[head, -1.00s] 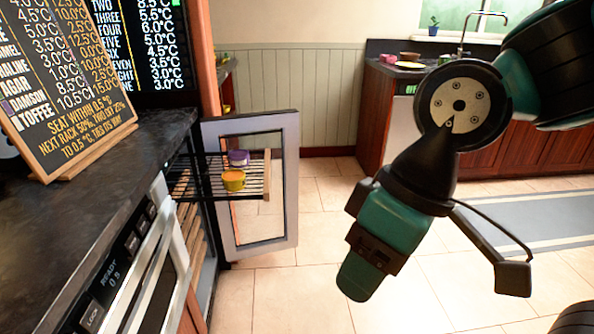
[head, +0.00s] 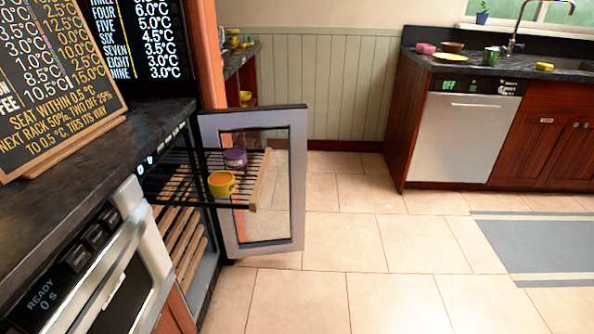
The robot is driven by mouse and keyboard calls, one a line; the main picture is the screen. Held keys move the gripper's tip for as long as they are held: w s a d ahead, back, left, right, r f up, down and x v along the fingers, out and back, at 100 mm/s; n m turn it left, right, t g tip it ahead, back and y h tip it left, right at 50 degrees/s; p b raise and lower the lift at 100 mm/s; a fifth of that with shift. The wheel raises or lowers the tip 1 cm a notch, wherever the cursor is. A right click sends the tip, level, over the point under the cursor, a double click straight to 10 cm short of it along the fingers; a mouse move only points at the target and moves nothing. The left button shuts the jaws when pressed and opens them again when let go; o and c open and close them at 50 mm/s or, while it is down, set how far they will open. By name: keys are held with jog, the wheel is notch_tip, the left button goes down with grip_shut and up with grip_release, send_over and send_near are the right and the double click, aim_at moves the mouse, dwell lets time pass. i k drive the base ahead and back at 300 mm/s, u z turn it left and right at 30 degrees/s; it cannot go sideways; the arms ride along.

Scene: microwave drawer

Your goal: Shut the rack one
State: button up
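A wire rack with a wooden front strip (head: 261,180) is pulled out of a cabinet under the dark counter at the left. A purple tub (head: 235,157) and a yellow tub (head: 221,184) stand on this rack. The cabinet's grey-framed glass door (head: 297,180) is swung open beyond the rack. Lower wooden-slatted racks (head: 180,238) show inside the cabinet, and I cannot read any rack labels. My gripper is out of view.
A chalkboard sign (head: 55,90) and a dark display (head: 138,40) stand on the left counter (head: 95,170). An appliance with a READY readout (head: 42,294) is below it. A dishwasher (head: 462,138) and a sink counter are at the back right.

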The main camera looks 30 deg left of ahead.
aim_at(254, 199)
jog(key=i, duration=1.15)
jog(key=u, duration=1.9)
